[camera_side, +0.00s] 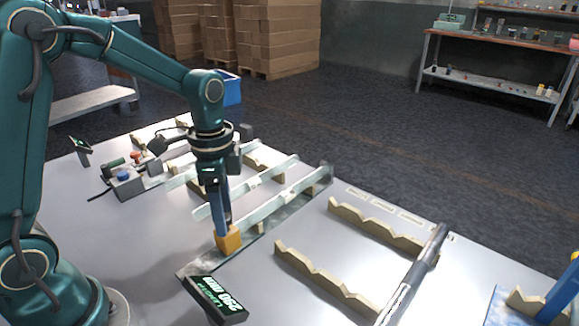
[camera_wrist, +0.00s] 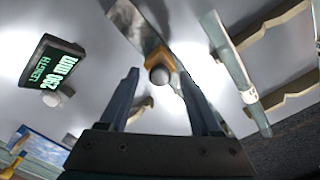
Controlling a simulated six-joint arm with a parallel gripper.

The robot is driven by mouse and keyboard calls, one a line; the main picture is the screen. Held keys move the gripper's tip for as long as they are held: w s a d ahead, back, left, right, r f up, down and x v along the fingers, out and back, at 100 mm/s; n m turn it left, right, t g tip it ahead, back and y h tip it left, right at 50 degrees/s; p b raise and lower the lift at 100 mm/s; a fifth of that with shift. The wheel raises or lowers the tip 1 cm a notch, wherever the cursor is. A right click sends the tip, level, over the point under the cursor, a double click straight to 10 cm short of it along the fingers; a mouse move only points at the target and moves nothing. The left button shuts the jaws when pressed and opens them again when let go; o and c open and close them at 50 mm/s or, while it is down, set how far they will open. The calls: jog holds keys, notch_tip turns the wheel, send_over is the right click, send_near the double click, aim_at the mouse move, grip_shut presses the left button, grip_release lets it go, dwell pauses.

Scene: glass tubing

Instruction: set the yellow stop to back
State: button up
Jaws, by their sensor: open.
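The yellow stop (camera_side: 228,239) is a small orange-yellow block at the near end of a flat metal rail (camera_side: 262,226). In the wrist view the stop (camera_wrist: 157,57) carries a round grey knob (camera_wrist: 160,75). My gripper (camera_side: 222,222) points down at the stop, and its fingers partly hide the stop's top in the side view. In the wrist view my gripper (camera_wrist: 160,75) is open, with a finger on either side of the knob. I cannot tell whether either finger touches it.
Pale glass tubes (camera_side: 285,191) lie on notched supports beside the rail. A black length display (camera_side: 215,299) with green text stands by the rail's near end. Empty notched supports (camera_side: 322,283) and a dark rod (camera_side: 415,275) are to the right. A control box (camera_side: 124,182) is at left.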

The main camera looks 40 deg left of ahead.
jog(key=shift+c, duration=0.3)
grip_shut()
dwell(1.2)
